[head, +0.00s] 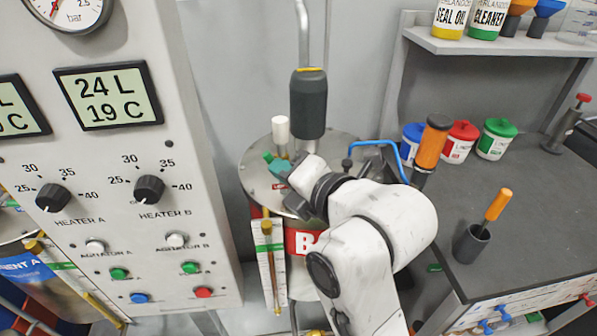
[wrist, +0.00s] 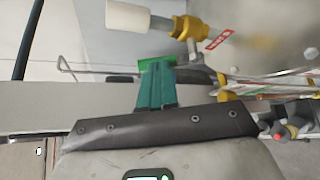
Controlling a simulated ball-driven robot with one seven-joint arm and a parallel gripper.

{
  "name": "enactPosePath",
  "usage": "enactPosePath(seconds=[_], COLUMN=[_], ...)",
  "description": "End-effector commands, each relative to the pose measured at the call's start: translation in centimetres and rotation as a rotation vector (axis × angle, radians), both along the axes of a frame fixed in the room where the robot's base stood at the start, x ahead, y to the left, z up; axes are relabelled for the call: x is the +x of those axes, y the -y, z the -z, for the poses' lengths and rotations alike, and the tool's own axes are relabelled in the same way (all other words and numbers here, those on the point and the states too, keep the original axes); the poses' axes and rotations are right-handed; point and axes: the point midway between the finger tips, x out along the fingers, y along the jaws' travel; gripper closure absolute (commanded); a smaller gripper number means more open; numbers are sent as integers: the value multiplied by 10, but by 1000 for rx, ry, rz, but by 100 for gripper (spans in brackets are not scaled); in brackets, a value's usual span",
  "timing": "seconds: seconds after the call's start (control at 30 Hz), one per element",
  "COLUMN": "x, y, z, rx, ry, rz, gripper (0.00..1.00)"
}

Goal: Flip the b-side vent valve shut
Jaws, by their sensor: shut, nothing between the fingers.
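The B-side tank's round metal lid (head: 258,178) is at the centre of the head view, with part of a red band lettered "B" below it. A white-capped valve handle (head: 281,129) stands upright on the lid. In the wrist view the white handle (wrist: 128,16) sits on a metal stem that joins a yellow valve body (wrist: 190,28) with a red tag (wrist: 218,39). My gripper (head: 274,162) is at the lid, just below the white handle in the head view. Its green fingers (wrist: 156,75) are together and empty, apart from the handle in the wrist view.
A dark grey cylinder (head: 308,105) on a pipe rises behind the handle. The control panel (head: 160,230) stands left. The bench (head: 530,190) at right holds jars and orange-handled tools.

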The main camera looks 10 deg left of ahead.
Motion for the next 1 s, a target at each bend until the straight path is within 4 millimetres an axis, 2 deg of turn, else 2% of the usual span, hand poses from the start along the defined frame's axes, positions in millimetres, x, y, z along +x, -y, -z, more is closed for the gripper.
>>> enactPosePath(seconds=[0.37, 0.8, 0.9, 1.0], x=[-4, -9, -9, -9], y=[-16, -32, -34, -33], z=[1, 12, 15, 17], rx=[-347, -741, -820, -808], ry=[100, 212, 234, 232], rz=[1, 0, 1, 2], gripper=[100, 100, 100, 100])
